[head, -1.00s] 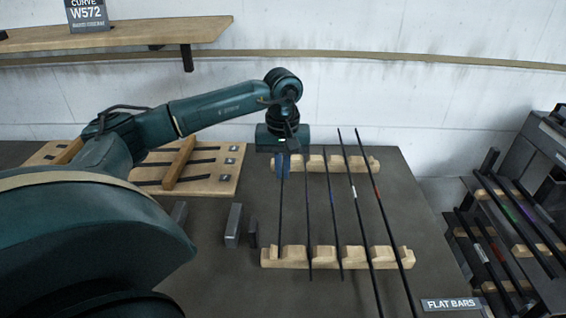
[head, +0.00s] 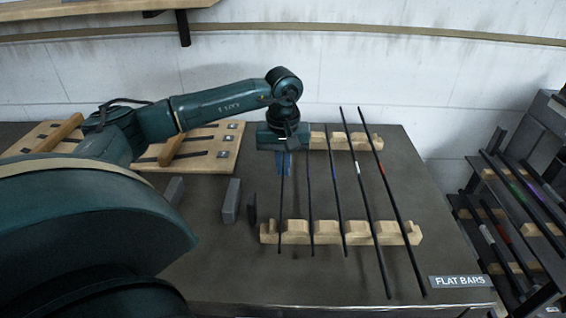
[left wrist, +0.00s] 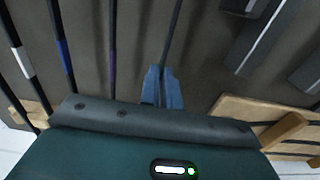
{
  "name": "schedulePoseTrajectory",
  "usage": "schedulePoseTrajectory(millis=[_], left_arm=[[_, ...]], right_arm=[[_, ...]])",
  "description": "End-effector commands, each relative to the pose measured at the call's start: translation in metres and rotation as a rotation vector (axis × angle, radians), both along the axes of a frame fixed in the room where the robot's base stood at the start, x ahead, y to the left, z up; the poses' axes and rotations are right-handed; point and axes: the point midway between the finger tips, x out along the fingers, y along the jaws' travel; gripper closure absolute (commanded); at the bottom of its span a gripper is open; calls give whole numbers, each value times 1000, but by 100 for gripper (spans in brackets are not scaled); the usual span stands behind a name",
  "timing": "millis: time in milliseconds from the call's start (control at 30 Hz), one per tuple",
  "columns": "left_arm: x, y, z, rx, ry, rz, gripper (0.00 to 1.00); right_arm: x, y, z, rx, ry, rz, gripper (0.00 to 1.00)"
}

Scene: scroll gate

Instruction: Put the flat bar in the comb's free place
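My left gripper (head: 284,164) is over the back part of the leftmost dark flat bar (head: 281,205). In the left wrist view its blue fingertips (left wrist: 162,88) are close together around the bar (left wrist: 174,35), which runs out from between them. The wooden comb has a front rail (head: 325,238) and a back rail (head: 345,141), partly hidden by the gripper. The bar lines up with the front rail's leftmost notch; I cannot tell whether it rests in it or hangs just above. Several other bars (head: 337,195) lie across both rails to its right. My right gripper is not in view.
Grey upright blocks (head: 231,200) stand left of the comb. A wooden board (head: 215,150) with dark strips lies at the back left. A "FLAT BARS" sign (head: 460,281) is at the front right. A rack of bars (head: 515,205) stands right of the table.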

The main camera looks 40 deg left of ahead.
Motion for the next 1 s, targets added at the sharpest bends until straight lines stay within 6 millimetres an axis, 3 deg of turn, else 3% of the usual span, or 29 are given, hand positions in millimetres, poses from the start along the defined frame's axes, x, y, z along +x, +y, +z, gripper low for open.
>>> schedulePoseTrajectory(millis=[533, 1000], left_arm=[[0, 0, 0, 0, -1, 0, 100], [0, 0, -5, 0, -1, 0, 100]], right_arm=[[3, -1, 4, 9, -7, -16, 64], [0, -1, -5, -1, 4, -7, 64]])
